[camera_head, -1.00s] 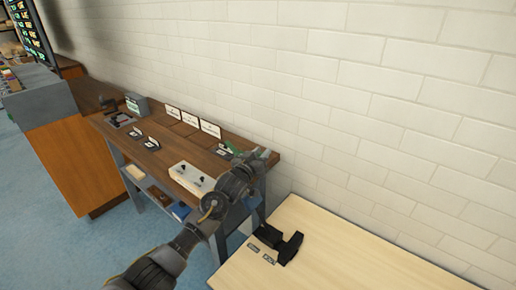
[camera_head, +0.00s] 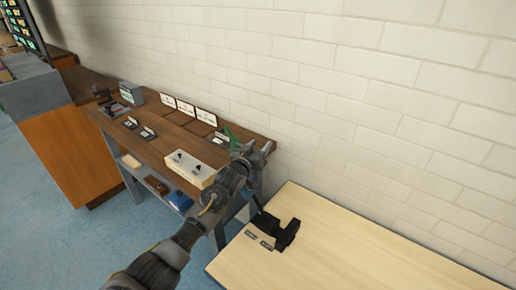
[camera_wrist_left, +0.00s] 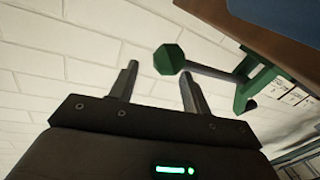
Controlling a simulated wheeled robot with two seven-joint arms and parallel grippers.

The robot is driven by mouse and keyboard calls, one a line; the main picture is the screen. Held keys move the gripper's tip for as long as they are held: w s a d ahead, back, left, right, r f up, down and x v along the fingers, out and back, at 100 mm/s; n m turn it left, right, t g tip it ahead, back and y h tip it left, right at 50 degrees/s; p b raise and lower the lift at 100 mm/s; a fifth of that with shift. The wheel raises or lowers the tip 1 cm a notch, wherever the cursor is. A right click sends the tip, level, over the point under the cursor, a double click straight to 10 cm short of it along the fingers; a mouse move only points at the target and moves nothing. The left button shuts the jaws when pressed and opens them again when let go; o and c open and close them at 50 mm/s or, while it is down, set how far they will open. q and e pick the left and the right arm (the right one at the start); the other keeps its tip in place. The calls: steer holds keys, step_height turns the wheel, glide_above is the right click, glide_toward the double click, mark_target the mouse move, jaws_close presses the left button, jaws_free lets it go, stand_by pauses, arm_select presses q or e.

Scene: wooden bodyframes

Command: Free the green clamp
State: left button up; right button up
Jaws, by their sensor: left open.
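The green clamp (camera_head: 232,138) is at the right end of the dark wooden workbench, partly hidden behind my left gripper (camera_head: 259,151) in the head view. In the left wrist view, the clamp's green frame (camera_wrist_left: 253,83) sits at the edge of a brown board. A dark screw runs from it to a round green knob (camera_wrist_left: 168,60). My left gripper (camera_wrist_left: 158,76) is open there, its two fingers apart. The knob appears between and slightly beyond the fingertips; I cannot tell whether they touch it. My right gripper is not in view.
The workbench (camera_head: 170,147) carries a white box with two black knobs (camera_head: 189,168), several upright white cards (camera_head: 186,107) and a grey box (camera_head: 131,93). A light table (camera_head: 330,245) at the right holds a black bracket (camera_head: 288,235). A brick wall stands close behind.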

arm_select(q)
steer(key=v, duration=0.9)
steer(key=shift+s+a, duration=0.1)
steer(key=shift+s, duration=0.15)
steer(key=shift+s+a, duration=0.25)
steer(key=shift+s, duration=0.25)
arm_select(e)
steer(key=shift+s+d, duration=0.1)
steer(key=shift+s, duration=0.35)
